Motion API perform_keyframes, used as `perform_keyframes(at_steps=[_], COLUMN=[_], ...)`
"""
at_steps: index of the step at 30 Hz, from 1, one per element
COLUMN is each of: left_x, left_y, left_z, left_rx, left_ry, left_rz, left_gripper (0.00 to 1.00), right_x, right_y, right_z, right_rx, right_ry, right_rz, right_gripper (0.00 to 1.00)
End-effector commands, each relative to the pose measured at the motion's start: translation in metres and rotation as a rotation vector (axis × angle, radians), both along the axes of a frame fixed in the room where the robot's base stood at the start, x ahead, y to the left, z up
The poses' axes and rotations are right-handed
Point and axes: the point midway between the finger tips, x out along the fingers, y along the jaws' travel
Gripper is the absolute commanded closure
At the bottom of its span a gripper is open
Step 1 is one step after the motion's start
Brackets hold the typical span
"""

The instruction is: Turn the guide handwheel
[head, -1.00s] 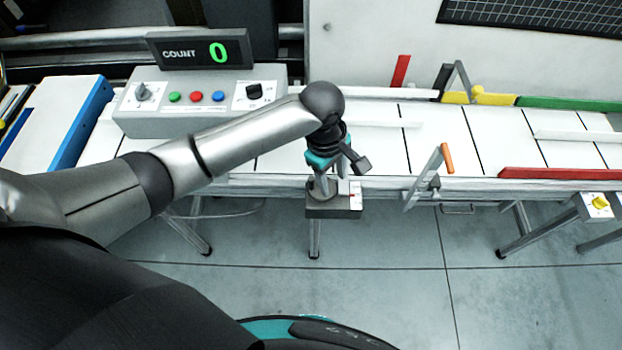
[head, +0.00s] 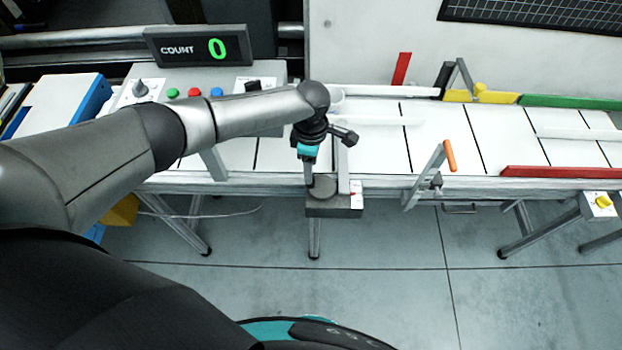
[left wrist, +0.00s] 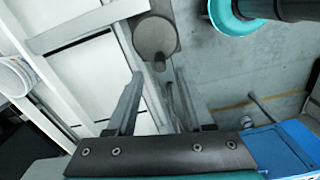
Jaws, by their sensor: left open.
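The guide handwheel appears to be the small grey disc (head: 323,187) on a dark box at the conveyor's front edge. In the left wrist view it is a round grey disc (left wrist: 154,36) with a small knob on its near rim. My left gripper (head: 310,178) points down at the disc's left side in the head view. In the left wrist view its two fingers (left wrist: 158,78) are apart, with the disc beyond their tips. Nothing shows gripped between them. I cannot tell whether a finger touches the disc. My right gripper is not in view.
The white conveyor (head: 435,140) runs behind the disc. A bracket with an orange handle (head: 449,155) stands to the right. A control box (head: 145,90) with a count display reading 0 (head: 199,48) is at the back left. A red rail (head: 560,172) lies further right.

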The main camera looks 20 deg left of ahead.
Motion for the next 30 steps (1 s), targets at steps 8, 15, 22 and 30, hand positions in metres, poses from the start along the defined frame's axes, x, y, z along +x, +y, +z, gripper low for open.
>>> perform_keyframes(at_steps=[8, 15, 22, 30], left_x=[0.0, 0.0, 0.0, 0.0], left_y=[0.0, -0.001, -0.001, 0.0], left_z=[-0.046, -0.06, -0.06, -0.06], left_rx=[0.0, -0.001, -0.001, -0.001], left_ry=[0.0, 0.0, -0.001, -0.001], left_rz=[-0.001, -0.002, -0.002, -0.002], left_gripper=[0.48, 0.48, 0.48, 0.7], right_x=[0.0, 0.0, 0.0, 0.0], right_y=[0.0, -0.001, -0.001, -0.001], right_z=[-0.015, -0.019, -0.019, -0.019], right_rx=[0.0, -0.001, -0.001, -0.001], right_ry=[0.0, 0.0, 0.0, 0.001], right_rz=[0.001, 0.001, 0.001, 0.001], right_gripper=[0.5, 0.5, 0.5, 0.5])
